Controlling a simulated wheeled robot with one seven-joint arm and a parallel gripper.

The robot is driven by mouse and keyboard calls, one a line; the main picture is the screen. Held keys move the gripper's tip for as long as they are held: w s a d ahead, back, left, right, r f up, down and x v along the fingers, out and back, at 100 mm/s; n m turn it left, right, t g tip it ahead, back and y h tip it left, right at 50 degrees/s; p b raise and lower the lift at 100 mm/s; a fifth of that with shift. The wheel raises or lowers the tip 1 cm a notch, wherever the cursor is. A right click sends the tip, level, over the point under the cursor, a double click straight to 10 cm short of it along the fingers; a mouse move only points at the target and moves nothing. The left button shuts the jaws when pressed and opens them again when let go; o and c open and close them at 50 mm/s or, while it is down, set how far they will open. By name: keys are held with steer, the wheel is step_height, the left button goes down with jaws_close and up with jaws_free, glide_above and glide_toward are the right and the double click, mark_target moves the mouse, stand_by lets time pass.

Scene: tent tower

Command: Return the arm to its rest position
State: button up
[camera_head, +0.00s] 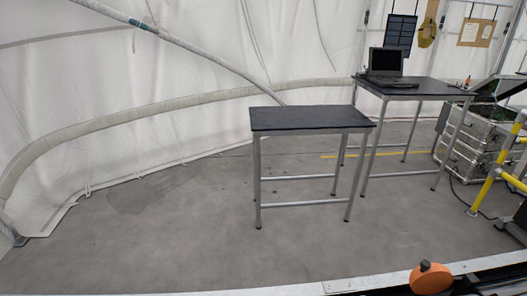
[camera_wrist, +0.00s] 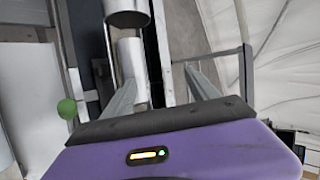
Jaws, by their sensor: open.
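My gripper (camera_wrist: 160,76) shows in the wrist view, with its purple body (camera_wrist: 185,150) across the bottom and two grey fingers spread apart. It is open, and I see nothing clamped between the fingers. A shiny metal cylinder (camera_wrist: 131,60) and a dark upright strip appear beyond the fingers; how far off they are I cannot tell. My arm and gripper do not show in the head view.
A low black-topped table (camera_head: 312,119) stands mid-floor, with a taller table (camera_head: 425,88) bearing a laptop (camera_head: 386,64) behind it. Metal cases (camera_head: 470,145) and yellow rails (camera_head: 485,190) are at right. The left floor is clear. A green ball (camera_wrist: 67,108) shows in the wrist view.

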steer(key=d+r+t+h, duration=0.1)
steer(key=d+h, duration=0.1)
steer(key=w+d+r+n+t+h, duration=0.1)
steer(key=d+t, duration=0.1)
steer(key=w+d+r+n+t+h, duration=0.1)
steer(key=d+t+h, duration=0.1)
steer(key=shift+w+d+r+h, duration=0.1)
steer(key=shift+d+r+h, duration=0.1)
steer(key=shift+r+h, duration=0.1)
steer(key=s+n, duration=0.1)
steer(key=s+n+t+h+b, duration=0.1)
steer(key=s, duration=0.1)
steer(key=shift+f+h, duration=0.15)
steer(key=shift+h, duration=0.15)
steer(key=s+a+f+n+y+b, duration=0.1)
steer(key=s+a+n, duration=0.4)
steer(key=s, duration=0.7)
steer(key=s+a+f+n+y+b, duration=0.1)
steer(key=s+a+f+n, duration=0.2)
steer(key=s, duration=0.8)
steer(key=a+n, duration=0.2)
steer(key=n, duration=0.1)
steer(key=shift+s+a+f+y+b, duration=0.2)
steer(key=shift+s+a+y+b, duration=0.1)
steer(key=shift+s+a+b, duration=0.1)
